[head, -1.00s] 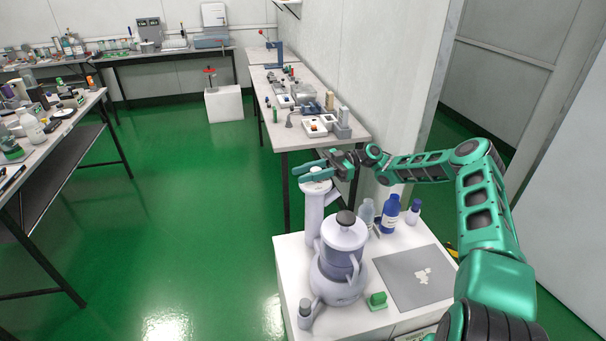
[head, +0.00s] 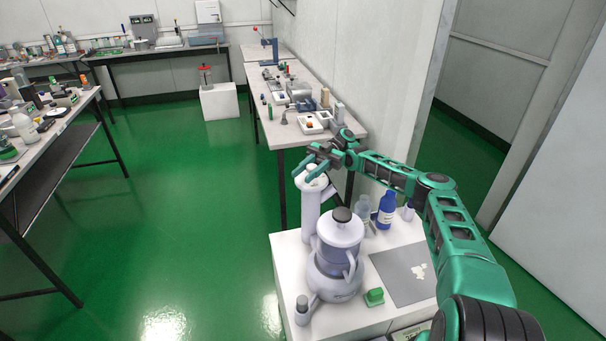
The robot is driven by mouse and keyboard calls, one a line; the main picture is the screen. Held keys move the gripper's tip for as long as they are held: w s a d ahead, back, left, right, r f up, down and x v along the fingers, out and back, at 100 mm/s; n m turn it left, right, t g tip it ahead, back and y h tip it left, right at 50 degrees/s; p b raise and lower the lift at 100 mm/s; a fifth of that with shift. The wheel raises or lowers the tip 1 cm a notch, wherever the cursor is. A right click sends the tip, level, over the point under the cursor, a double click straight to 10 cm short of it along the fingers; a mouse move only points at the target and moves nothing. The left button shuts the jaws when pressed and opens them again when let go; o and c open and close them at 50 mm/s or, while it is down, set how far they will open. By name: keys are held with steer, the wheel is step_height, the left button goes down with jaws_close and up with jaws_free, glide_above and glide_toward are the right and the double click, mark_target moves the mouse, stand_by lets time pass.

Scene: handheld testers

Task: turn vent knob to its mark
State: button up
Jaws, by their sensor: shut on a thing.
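A pale lavender apparatus with a round body (head: 335,275) stands on the white cabinet, with a dark-capped lid (head: 343,215). A tall column (head: 311,218) rises at its left. The vent knob (head: 313,171) appears to be the pale piece at the column's top, partly covered by my fingers. My gripper (head: 305,174) is at the column's top, its teal fingers either side of the knob and shut on it, pointing to the lower left. The mark is too small to make out.
The white cabinet top (head: 285,262) also holds a blue bottle (head: 386,210), a clear bottle (head: 363,212), a grey mat (head: 400,275) and a green block (head: 374,297). A loaded bench (head: 345,130) stands behind, along the wall. Open green floor lies to the left.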

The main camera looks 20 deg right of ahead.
steer(key=shift+s+n+g+h, duration=0.15)
steer(key=shift+n+g+h, duration=0.35)
steer(key=shift+g, duration=0.1)
steer(key=o, duration=1)
steer(key=shift+o, duration=0.2)
step_height(320, 180, up, 4)
steer(key=shift+r, duration=0.2)
steer(key=s+a+r, duration=0.6)
steer(key=a, duration=0.4)
steer(key=shift+r, duration=0.25)
steer(key=shift+s, duration=0.1)
